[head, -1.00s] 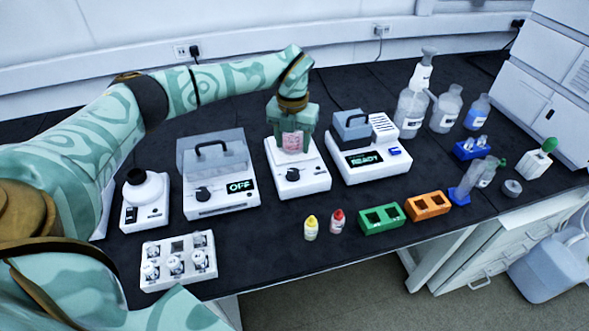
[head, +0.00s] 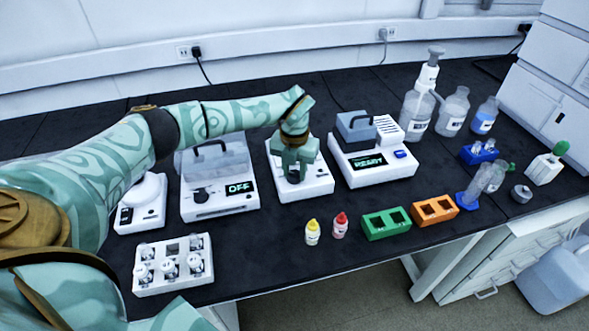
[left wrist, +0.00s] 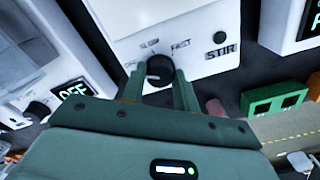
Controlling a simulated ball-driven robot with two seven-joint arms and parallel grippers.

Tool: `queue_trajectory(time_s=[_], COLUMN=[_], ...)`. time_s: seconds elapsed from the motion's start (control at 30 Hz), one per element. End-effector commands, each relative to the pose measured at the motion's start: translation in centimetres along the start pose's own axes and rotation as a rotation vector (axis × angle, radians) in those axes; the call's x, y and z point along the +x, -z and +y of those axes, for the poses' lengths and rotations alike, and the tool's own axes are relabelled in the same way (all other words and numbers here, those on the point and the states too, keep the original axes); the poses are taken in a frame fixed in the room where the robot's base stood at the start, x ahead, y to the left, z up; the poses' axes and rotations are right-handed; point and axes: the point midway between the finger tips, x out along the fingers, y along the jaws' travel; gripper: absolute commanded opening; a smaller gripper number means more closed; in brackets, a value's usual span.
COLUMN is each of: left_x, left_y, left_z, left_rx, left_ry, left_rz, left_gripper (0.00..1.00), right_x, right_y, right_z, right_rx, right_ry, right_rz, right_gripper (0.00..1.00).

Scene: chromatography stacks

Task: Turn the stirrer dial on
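The stirrer (head: 318,181) is a white box in the middle of the bench in the head view. Its front panel with the word STIR shows in the left wrist view (left wrist: 213,62). The dial (left wrist: 160,70) is a round black knob with SLOW and FAST marked around it; its exact setting is hard to read. My left gripper (head: 293,175) is over the stirrer's front, and in the left wrist view its two fingers (left wrist: 160,90) stand on either side of the dial. I cannot tell whether they touch it. My right gripper is out of view.
Left of the stirrer is a white device reading OFF (head: 222,208); right is one reading READY (head: 375,175). In front stand yellow-capped (head: 312,233) and red-capped (head: 340,226) bottles, with green (head: 386,224) and orange (head: 434,209) racks. A white vial rack (head: 173,283) lies front left.

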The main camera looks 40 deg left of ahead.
Motion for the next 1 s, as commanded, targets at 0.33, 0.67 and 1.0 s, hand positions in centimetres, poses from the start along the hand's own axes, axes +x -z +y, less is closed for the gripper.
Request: queue_trajectory(time_s=[0.33, 0.67, 1.0], left_x=[-0.1, -0.4, -0.3], left_y=[0.0, 0.0, -0.1], left_z=[0.0, 0.0, 0.0], left_rx=[0.031, 0.233, 0.554], left_ry=[0.0, -0.001, -0.002], left_rz=[0.0, -0.002, -0.002], left_gripper=[0.07, 0.07, 0.07], right_x=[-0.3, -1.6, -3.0], right_y=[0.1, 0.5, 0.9], right_z=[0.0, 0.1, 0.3], right_rx=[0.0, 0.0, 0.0], right_ry=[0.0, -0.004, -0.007], right_rz=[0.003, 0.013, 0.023], right_gripper=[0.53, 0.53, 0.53])
